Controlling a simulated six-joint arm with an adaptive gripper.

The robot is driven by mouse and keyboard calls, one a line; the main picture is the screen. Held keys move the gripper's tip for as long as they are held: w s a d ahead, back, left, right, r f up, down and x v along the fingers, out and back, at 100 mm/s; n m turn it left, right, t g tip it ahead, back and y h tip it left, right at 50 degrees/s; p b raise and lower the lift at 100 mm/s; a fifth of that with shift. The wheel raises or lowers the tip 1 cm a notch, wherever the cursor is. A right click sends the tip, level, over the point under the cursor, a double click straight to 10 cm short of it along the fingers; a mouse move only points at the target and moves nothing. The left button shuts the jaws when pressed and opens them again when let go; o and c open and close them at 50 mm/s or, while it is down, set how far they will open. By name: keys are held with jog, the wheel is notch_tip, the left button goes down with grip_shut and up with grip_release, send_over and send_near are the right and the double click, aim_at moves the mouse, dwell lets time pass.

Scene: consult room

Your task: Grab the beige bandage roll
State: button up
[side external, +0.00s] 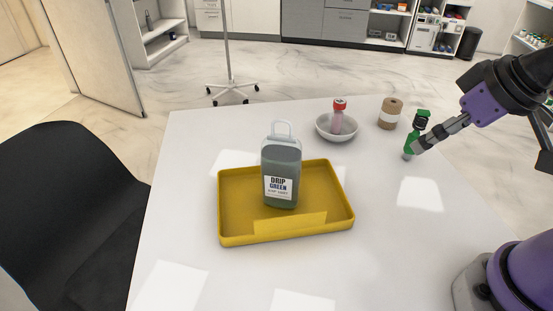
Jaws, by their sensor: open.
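The beige bandage roll (389,121) stands upright near the far right part of the white table, with a pale band around its middle.
A white bowl (325,134) holding a red-capped pink tube (338,119) stands left of the roll. The table (400,250) is clear at the front right.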

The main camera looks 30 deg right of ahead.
jog(key=m+h, duration=0.1)
jog(key=m, duration=0.1)
send_near(395, 103)
jog(key=x, duration=0.3)
jog(key=shift+t, duration=0.4)
jog(key=x, duration=0.5)
jog(key=shift+s+f, duration=0.15)
jog(key=shift+s, duration=0.15)
jog(key=x, duration=0.6)
jog(key=shift+f, duration=0.1)
jog(key=shift+s, duration=0.1)
jog(key=c, duration=1.1)
